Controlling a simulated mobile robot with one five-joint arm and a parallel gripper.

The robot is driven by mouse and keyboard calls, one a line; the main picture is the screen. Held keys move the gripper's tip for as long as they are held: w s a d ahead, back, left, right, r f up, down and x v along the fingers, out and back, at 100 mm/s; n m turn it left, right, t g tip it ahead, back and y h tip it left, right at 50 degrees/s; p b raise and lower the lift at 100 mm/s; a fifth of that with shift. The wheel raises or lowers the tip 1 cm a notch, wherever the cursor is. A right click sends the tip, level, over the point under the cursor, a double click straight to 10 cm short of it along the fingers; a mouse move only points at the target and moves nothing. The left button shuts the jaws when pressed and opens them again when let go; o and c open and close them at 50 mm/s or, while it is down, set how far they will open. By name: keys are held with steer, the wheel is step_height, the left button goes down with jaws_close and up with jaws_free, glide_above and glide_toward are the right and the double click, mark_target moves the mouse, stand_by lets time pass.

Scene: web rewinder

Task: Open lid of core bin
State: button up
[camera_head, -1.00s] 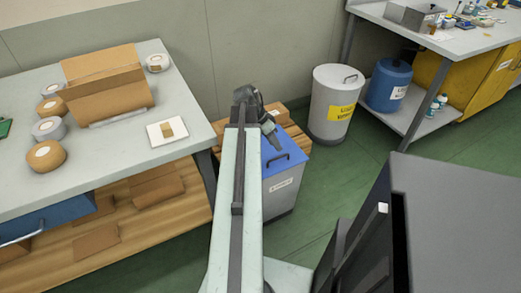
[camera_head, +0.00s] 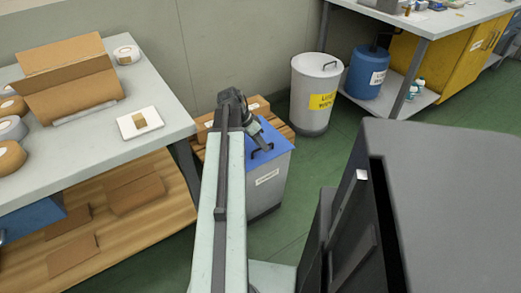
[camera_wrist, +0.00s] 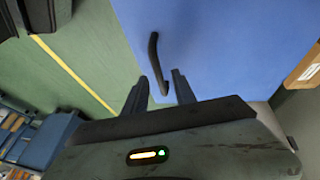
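The core bin is a grey bin (camera_head: 268,188) with a flat blue lid (camera_head: 275,147) and a white label too small to read. The lid is shut. A dark handle (camera_head: 262,151) stands on the lid. My gripper (camera_head: 256,138) is over the lid, beside the handle. In the wrist view, the blue lid (camera_wrist: 230,50) fills the upper right. The dark handle (camera_wrist: 155,55) runs down to between the two fingertips of my gripper (camera_wrist: 160,76). The fingers are apart and open; I cannot tell whether they touch the handle.
A white bin (camera_head: 313,105) with a yellow label and a blue drum (camera_head: 362,75) stand behind to the right. A grey table (camera_head: 85,165) with cardboard and tape rolls is at the left. A wooden pallet (camera_head: 281,131) is behind the core bin. Green floor (camera_head: 300,190) shows right of it.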

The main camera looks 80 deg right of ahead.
jaws_close()
stand_by(1.3)
